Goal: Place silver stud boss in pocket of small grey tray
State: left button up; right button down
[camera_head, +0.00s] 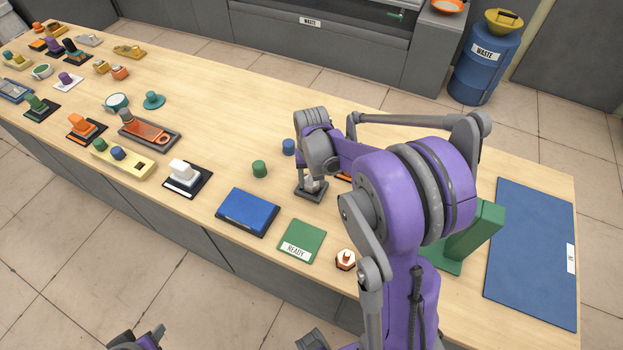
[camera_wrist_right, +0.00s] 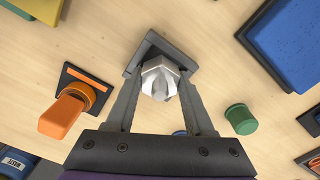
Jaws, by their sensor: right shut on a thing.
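The silver stud boss (camera_wrist_right: 160,79) is a pale, faceted metal piece between the fingertips of my right gripper (camera_wrist_right: 158,88) in the right wrist view. The gripper is shut on it. The small grey tray (camera_wrist_right: 143,48) lies directly beyond the boss; the boss and fingers hide part of it, including any pocket. In the head view the tray (camera_head: 309,195) is under my right gripper (camera_head: 312,184), with the boss low over it. I cannot tell whether the boss touches the tray. My left gripper (camera_head: 140,339) is cut off at the bottom edge; its jaw state is unclear.
A green cylinder (camera_head: 260,169) and a blue cylinder (camera_head: 288,147) stand left of the tray. An orange piece (camera_wrist_right: 66,110) on a dark base lies left in the wrist view. A blue slab (camera_head: 248,211) and green READY plate (camera_head: 302,241) lie at the front edge.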

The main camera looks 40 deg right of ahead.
jog(key=shift+s+f, duration=0.1)
jog(key=shift+f, duration=0.3)
jog(key=shift+c, duration=1.4)
grip_release()
jog(key=shift+a, duration=0.15)
jog(key=shift+r, duration=0.35)
notch_tip(320, 180, up, 12)
jog(key=p, duration=0.1)
jog(key=s+a+f+n+t, duration=0.2)
jog(key=s+a+n+t, duration=0.3)
jog(key=s+a, duration=0.8)
jog(key=shift+s+a+f+n+t, duration=0.2)
jog(key=shift+s+a+n+t, duration=0.15)
jog(key=shift+a+n, duration=0.55)
jog(key=shift+a, duration=0.1)
